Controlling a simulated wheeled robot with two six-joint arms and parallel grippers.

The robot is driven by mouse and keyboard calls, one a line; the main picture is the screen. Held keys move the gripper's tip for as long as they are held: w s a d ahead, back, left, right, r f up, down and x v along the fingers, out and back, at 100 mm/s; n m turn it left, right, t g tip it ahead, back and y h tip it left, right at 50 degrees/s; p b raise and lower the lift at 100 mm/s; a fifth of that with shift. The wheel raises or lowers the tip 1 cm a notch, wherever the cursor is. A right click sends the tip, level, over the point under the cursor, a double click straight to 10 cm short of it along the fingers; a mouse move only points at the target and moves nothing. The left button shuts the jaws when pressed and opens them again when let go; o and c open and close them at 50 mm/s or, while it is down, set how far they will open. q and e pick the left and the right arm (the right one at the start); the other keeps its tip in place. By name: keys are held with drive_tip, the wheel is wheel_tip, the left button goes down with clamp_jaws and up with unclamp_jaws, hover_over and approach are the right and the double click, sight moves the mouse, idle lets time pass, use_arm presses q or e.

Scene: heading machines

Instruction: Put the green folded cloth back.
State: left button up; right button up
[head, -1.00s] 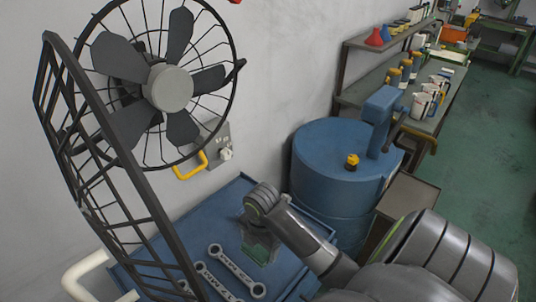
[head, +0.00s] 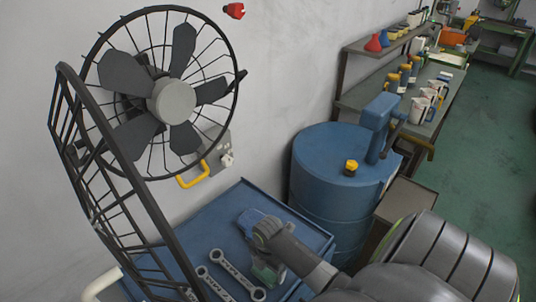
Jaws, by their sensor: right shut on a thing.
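The green folded cloth (head: 268,274) shows only in part, beneath my right gripper (head: 265,260), over the blue tray-like top of a cart (head: 207,226). My right gripper is shut on the cloth, its arm coming in from the lower right. The wrist hides most of the fingers and some of the cloth. I cannot tell whether the cloth touches the surface. My left gripper is not in view.
Wrenches (head: 237,275) lie just left of the cloth. A small blue object (head: 253,218) lies behind my wrist. A caged fan (head: 171,101) stands at left. A blue drum (head: 325,190) stands behind the cart; a workbench (head: 420,120) is beyond.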

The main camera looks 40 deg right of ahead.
sight(268, 269)
drive_tip(key=shift+f, duration=0.2)
drive_tip(key=o, duration=0.8)
drive_tip(key=shift+r, duration=0.15)
wheel_tip(268, 269, up, 12)
drive_tip(key=shift+f+b, duration=0.1)
drive_tip(key=shift+b, duration=1.15)
drive_tip(key=shift+s, duration=0.1)
